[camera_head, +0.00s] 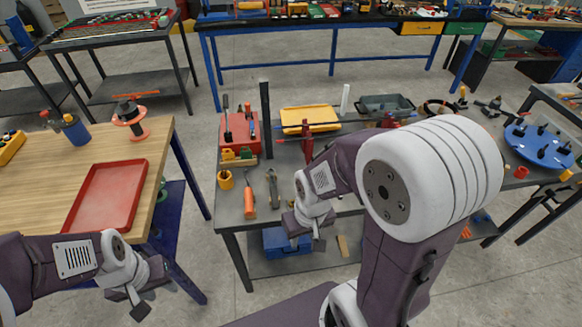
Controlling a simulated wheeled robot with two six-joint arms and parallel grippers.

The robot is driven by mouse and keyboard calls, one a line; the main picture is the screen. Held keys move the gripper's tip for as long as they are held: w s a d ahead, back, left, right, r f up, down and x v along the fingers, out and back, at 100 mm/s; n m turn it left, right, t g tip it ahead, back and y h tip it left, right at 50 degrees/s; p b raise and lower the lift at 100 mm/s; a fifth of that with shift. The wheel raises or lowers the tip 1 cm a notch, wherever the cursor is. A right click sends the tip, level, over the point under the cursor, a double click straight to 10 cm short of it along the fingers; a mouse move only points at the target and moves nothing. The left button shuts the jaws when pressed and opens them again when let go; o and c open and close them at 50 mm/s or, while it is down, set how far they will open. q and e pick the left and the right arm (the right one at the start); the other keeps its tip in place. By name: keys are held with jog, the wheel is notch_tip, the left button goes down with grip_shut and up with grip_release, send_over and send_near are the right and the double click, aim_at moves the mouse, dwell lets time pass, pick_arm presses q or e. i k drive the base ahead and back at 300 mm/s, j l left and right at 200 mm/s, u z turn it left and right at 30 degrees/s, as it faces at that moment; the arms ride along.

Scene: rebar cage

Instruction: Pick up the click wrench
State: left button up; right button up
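I cannot tell for sure which tool is the click wrench. A tool with an orange handle (248,202) lies near the front left of the grey middle table (229,212). A grey wrench-like tool (272,188) lies just right of it. My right gripper (318,242) hangs over the front edge of this table, to the right of both tools and apart from them. My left gripper (141,308) is low at the left, in front of the wooden table. Both grippers are too small and turned away to show whether their fingers are open. My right arm hides much of the middle table's right half.
A red toolbox (238,146), a yellow cup (225,180) and a yellow tray (309,119) stand on the middle table. A dark post (266,118) rises behind the tools. The wooden table (65,180) with a red tray (105,197) is at the left, with a floor gap between.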

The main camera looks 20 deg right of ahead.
aim_at(275, 200)
jog(key=z, duration=1.55)
jog(key=i+l+z, duration=0.2)
jog(key=i, duration=0.3)
jog(key=i+l+z, duration=0.2)
jog(key=i, duration=0.3)
